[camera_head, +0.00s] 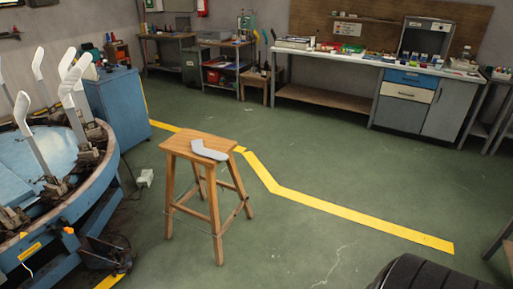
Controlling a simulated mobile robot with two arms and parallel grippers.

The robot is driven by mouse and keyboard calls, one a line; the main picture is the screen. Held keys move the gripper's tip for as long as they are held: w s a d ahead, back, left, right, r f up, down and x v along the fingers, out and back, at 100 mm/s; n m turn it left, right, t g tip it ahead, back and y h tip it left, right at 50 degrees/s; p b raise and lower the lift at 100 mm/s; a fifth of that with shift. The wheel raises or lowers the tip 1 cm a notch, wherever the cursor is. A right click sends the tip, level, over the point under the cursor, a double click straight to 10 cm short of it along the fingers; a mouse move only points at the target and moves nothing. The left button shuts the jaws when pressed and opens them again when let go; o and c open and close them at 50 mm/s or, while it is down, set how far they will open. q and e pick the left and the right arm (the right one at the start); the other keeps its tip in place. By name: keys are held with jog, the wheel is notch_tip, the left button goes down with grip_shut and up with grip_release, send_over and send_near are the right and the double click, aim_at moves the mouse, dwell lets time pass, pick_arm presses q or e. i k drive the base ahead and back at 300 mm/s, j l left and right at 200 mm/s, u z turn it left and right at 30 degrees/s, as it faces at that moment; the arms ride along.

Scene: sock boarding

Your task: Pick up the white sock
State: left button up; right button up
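A white sock (208,150) lies flat on the seat of a wooden stool (178,143), towards the seat's right side. It looks pale grey-white and bent at the heel. The stool stands upright on the green floor near the middle of the head view. Neither of my grippers shows in this view.
A round blue boarding machine (100,178) with several upright white sock forms (72,78) fills the left side. A blue cabinet (118,105) stands behind it. Workbenches (340,60) line the back. A dark rounded object (430,275) is at bottom right. Floor right of the stool is clear.

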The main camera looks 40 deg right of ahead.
aim_at(197, 145)
jog(key=z, duration=0.95)
jog(key=j+u, duration=0.75)
jog(key=i+j+u, duration=0.1)
jog(key=j+u, duration=0.25)
jog(key=z, duration=1.45)
jog(key=i+l+u, duration=0.15)
jog(key=i, duration=0.25)
